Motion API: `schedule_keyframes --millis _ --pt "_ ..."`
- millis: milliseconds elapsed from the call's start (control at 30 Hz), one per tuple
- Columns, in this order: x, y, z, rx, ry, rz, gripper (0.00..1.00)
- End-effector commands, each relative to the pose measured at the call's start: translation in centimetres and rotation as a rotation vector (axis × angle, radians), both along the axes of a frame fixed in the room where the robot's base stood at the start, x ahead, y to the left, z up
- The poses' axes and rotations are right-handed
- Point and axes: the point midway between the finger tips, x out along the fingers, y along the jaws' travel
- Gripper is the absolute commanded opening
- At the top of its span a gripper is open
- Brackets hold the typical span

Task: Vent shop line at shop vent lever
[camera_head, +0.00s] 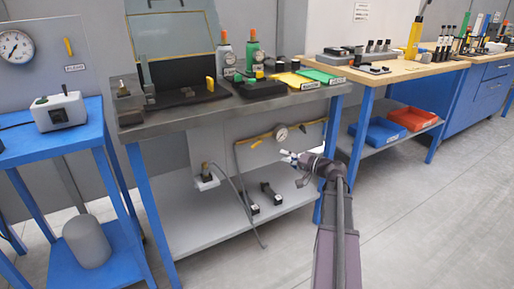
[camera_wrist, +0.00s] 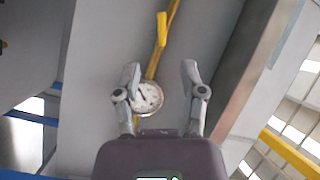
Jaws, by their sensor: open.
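A yellow lever (camera_wrist: 162,30) stands on a yellow line in the wrist view, beyond my fingertips and roughly centred between them. A round white gauge (camera_wrist: 147,98) shows behind my left finger. No label is readable, so I cannot confirm that this is the shop vent lever. My gripper (camera_wrist: 160,68) is open and empty, apart from the lever; in the head view my gripper (camera_head: 292,157) is in front of the panel.
The metal bench (camera_head: 150,128) overhangs the panel, with bottles and trays on top. Its lower shelf (camera_head: 190,235) holds small dark fittings and a hose. Floor at right is clear.

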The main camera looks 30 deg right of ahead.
Motion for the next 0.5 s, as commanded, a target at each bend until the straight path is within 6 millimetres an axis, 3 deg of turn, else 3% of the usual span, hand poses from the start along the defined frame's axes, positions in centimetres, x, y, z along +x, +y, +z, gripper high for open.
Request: schedule_keyframes --millis 100,500 --pt "-0.19 -0.99 0.36 0.012 -0.018 -0.016 0.53" --pt "-0.19 -1.06 0.40 0.013 -0.020 -0.018 0.53"
